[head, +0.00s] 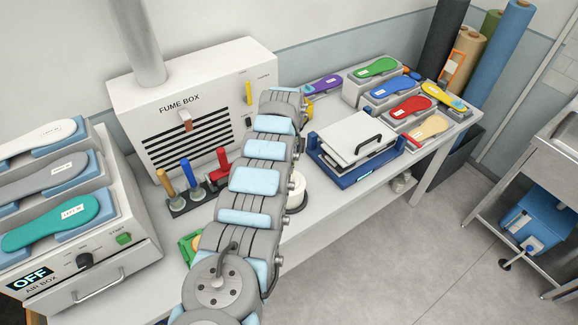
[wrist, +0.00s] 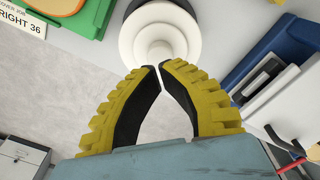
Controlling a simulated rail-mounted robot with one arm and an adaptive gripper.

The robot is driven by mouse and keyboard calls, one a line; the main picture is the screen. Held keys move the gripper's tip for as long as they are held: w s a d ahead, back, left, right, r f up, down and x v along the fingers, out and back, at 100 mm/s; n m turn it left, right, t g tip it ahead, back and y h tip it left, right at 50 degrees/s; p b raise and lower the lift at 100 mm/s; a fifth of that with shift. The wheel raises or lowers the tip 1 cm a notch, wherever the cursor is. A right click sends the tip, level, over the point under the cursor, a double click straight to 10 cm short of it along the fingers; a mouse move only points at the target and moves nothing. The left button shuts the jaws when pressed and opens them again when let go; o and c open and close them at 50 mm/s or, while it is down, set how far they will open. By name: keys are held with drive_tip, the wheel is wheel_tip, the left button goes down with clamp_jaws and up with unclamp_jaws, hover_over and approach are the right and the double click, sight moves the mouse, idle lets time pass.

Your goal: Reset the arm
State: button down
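My arm reaches up across the middle of the head view, over the table (head: 330,222). My gripper cannot be made out clearly there. In the wrist view my gripper (wrist: 159,68) shows two curved yellow-and-black fingers with their tips almost together. Nothing shows between them. A white round stepped piece (wrist: 158,38) lies just beyond the tips; I cannot tell how far below them. A white round piece (head: 297,190) also shows in the head view, partly hidden behind my arm.
The fume box (head: 195,108) stands behind my arm, with upright coloured-handled tools (head: 187,172) before it. A blue-based press (head: 355,150) is on the right, with several coloured insoles (head: 412,107) beyond. The air box (head: 75,270) reads OFF. A green tray (wrist: 92,18) shows in the wrist view.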

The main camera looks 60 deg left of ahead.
drive_tip(key=shift+f+b, duration=1.6)
drive_tip(key=shift+f, duration=0.25)
drive_tip(key=shift+r, duration=0.1)
drive_tip(key=shift+r+p, duration=3.1)
drive_tip(key=shift+r, duration=0.35)
